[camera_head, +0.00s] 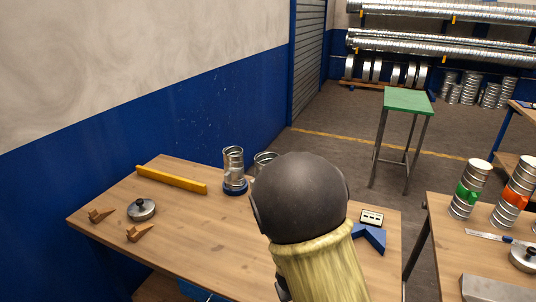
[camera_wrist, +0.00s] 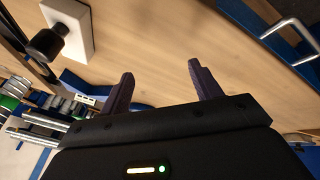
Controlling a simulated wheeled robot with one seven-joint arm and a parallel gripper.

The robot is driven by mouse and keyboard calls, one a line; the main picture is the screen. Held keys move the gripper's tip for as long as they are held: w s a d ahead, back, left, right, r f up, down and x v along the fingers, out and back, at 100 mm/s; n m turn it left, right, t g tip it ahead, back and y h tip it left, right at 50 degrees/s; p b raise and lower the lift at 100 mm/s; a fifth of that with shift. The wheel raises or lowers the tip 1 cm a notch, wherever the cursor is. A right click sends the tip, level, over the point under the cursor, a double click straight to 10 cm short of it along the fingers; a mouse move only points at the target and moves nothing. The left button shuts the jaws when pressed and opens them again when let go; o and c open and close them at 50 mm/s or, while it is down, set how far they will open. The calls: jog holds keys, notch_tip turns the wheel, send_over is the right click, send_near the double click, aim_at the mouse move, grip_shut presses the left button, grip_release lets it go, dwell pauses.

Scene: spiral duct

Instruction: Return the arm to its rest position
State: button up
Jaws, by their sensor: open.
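My arm rises large in the middle of the head view and covers part of the wooden workbench (camera_head: 185,225). My gripper is hidden in that view. In the wrist view my gripper (camera_wrist: 160,80) is open, its two dark fingers wide apart with nothing between them. The wooden surface (camera_wrist: 165,30) lies beyond the fingertips; I cannot tell how far off.
The bench holds a yellow bar (camera_head: 171,180), a metal duct piece (camera_head: 233,165), a lidded round part (camera_head: 142,209), wooden wedges (camera_head: 138,232) and a blue angled block (camera_head: 370,239). A second table (camera_head: 440,222) stands right, a green stool (camera_head: 408,101) behind.

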jog(key=s+d+r+m+g+y+b, duration=0.2)
jog(key=s+d+r, duration=0.4)
jog(key=s, duration=0.4)
jog(key=shift+d+r+m+b, duration=0.25)
jog(key=shift+r+m+b, duration=0.1)
jog(key=shift+m+b, duration=0.3)
